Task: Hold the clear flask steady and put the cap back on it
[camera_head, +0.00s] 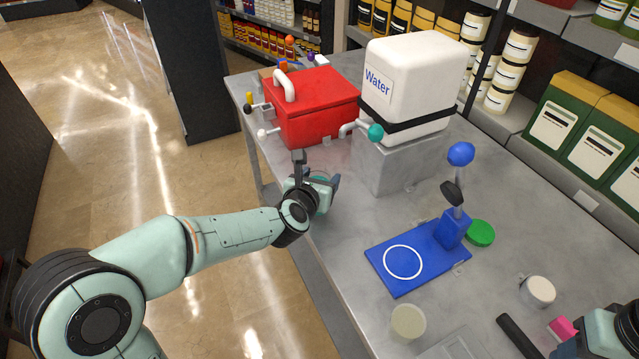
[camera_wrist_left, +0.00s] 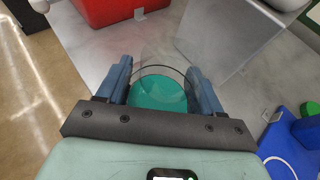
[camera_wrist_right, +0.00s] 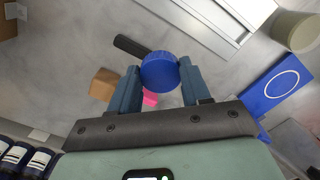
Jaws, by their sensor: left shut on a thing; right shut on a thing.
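The clear flask (camera_wrist_left: 160,72) holds teal liquid (camera_wrist_left: 158,93). My left gripper (camera_wrist_left: 158,70) is shut on it, one finger on each side. In the head view the left gripper (camera_head: 316,188) is near the table's left edge, in front of the red box, and mostly hides the flask. A round blue cap (camera_wrist_right: 160,72) sits between the fingers of my right gripper (camera_wrist_right: 158,68), which is shut on it. In the head view only part of my right gripper (camera_head: 598,338) shows at the lower right corner, well apart from the flask; its cap cannot be seen there.
A red box (camera_head: 318,105) and a white water tank (camera_head: 412,80) on a grey block (camera_head: 400,168) stand behind the flask. A blue stand (camera_head: 418,258), green lid (camera_head: 481,233), white cup (camera_head: 538,291) and pale beaker (camera_head: 408,321) lie between the grippers.

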